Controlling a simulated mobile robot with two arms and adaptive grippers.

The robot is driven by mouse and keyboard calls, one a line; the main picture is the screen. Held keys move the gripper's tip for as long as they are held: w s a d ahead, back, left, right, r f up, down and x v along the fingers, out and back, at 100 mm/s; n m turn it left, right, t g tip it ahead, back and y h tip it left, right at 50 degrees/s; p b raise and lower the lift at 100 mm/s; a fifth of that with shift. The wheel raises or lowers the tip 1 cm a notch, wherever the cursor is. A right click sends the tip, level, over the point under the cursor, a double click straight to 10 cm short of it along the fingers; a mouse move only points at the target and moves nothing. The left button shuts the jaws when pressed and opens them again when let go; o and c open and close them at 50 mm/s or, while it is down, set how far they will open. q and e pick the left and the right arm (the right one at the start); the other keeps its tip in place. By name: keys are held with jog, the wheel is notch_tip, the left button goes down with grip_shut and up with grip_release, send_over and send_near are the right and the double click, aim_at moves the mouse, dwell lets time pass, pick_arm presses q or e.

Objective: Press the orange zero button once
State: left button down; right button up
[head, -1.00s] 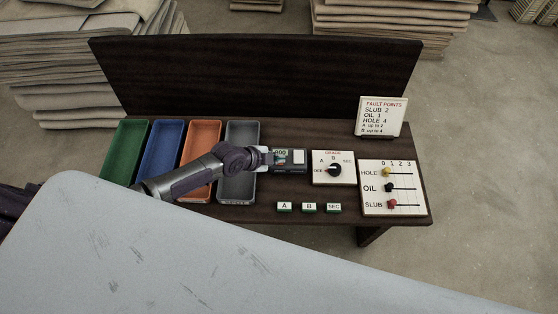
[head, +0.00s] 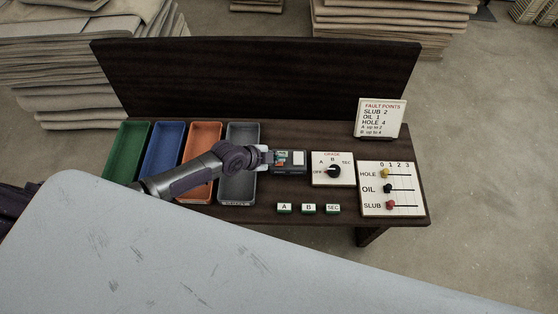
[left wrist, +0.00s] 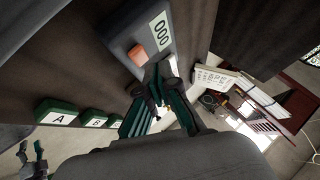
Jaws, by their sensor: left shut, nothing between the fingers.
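The counter box (head: 290,168) sits on the dark bench, right of the grey tray. In the left wrist view its grey casing (left wrist: 122,45) carries a white display reading 000 (left wrist: 160,30) and an orange button (left wrist: 138,55). My left gripper (head: 268,157) is shut and empty, at the left side of the counter in the head view. In the left wrist view its fingertips (left wrist: 160,82) appear just beside and below the orange button. I cannot tell whether they touch it. In the head view the gripper partly hides the counter's left end.
Green (head: 125,150), blue (head: 162,150), orange (head: 201,140) and grey (head: 242,190) trays stand left. The grade dial (head: 333,169), slider board (head: 392,188) and fault points card (head: 382,118) stand right. Blocks A, B and SEC (head: 309,208) line the front edge.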

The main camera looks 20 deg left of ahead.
aim_at(278, 164)
pick_arm(q)
notch_tip(278, 164, up, 5)
jog(key=p, duration=0.4)
dwell(0.9)
